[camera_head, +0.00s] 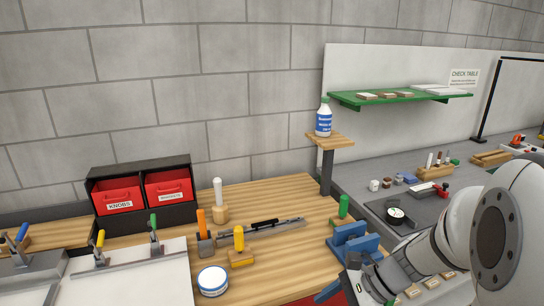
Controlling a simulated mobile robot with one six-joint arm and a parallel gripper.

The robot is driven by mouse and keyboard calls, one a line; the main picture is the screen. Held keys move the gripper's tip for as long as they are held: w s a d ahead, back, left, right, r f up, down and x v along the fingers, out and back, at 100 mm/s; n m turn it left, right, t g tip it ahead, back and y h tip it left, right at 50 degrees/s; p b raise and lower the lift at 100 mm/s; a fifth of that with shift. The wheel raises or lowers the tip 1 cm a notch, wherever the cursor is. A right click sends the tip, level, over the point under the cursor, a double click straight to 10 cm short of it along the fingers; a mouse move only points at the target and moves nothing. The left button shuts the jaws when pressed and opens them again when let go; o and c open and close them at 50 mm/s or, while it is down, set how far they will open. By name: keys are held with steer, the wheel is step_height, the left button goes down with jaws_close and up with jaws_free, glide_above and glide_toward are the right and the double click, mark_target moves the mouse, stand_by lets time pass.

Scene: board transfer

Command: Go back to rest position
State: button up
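My white arm reaches in from the right edge. My gripper (364,279) is at the lower right, low over the front right of the wooden bench (285,262). It is partly cut off by the lower edge and seen at an angle, so I cannot tell whether it is open or holds anything. It appears close to a blue vise-like block (352,243); I cannot tell whether they touch. White panels with coloured clamp handles (150,285) lie at the lower left.
Red bins (118,196) stand in a black rack at the back left. A white tub (212,281) and several handled tools stand on the bench. A bottle (323,117) stands on a raised wooden shelf. A grey check table (370,190) with small items lies behind my arm.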

steer(key=s+d+r+n+t+h, duration=0.2)
steer(key=s+r+n+h, duration=0.3)
steer(key=n, duration=1)
steer(key=h, duration=0.3)
steer(key=shift+d+r+n+t, duration=0.3)
steer(key=shift+d+r+t, duration=0.1)
steer(key=shift+d+r+n, duration=0.2)
steer(key=shift+n, duration=0.4)
steer(key=w+a+f+m+y+b, duration=0.2)
steer(key=w+f+m+y+b, duration=0.3)
steer(key=w+f+m+y, duration=0.65)
steer(key=w+d+f+m+t+h+b, duration=0.1)
steer(key=w+d+f+m+t+h, duration=0.15)
steer(key=d+m+t, duration=0.35)
steer(key=w+d+f+m+t+h+b, duration=0.1)
steer(key=w+d+f+m+t, duration=0.2)
steer(key=d+m, duration=0.55)
steer(key=w+d+f+m+t+h+b, duration=0.1)
steer(key=w+d+m+t+h, duration=0.1)
steer(key=d+m+t, duration=0.5)
steer(key=shift+n+g, duration=0.6)
steer(key=shift+g, duration=0.2)
steer(key=x, duration=0.5)
steer(key=p+x, duration=0.1)
steer(key=x, duration=0.1)
steer(key=shift+w+d, duration=0.2)
steer(key=shift+w, duration=0.05)
